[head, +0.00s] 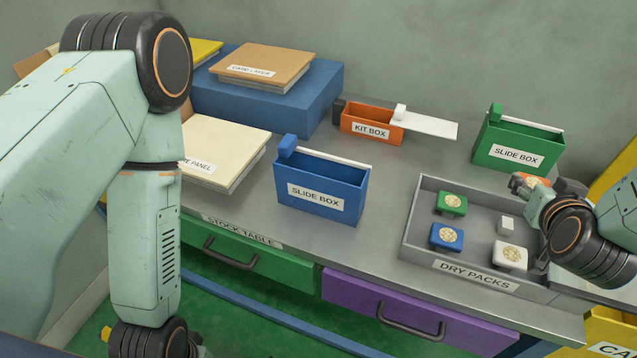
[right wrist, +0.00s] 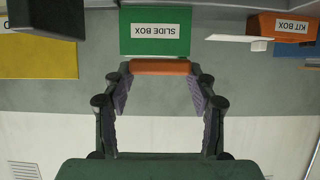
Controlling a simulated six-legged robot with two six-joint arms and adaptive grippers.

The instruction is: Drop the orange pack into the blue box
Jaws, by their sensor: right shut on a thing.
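The orange pack (head: 541,182) is between the fingers of my right gripper (head: 527,188), over the back right of the grey dry packs tray (head: 408,222). In the right wrist view my right gripper (right wrist: 160,88) is shut on the orange pack (right wrist: 160,67), which spans its fingertips. The blue box (head: 318,205), labelled SLIDE BOX, stands open-topped on the table's middle, left of the tray and apart from the pack. My left arm comes down at the left; its gripper is out of the picture.
The tray holds a green pack (head: 451,204), a blue pack (head: 446,237) and a white pack (head: 509,257). A green slide box (head: 516,151) and an orange kit box (head: 369,124) stand behind. A cream panel stack (head: 222,150) lies left of the blue box.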

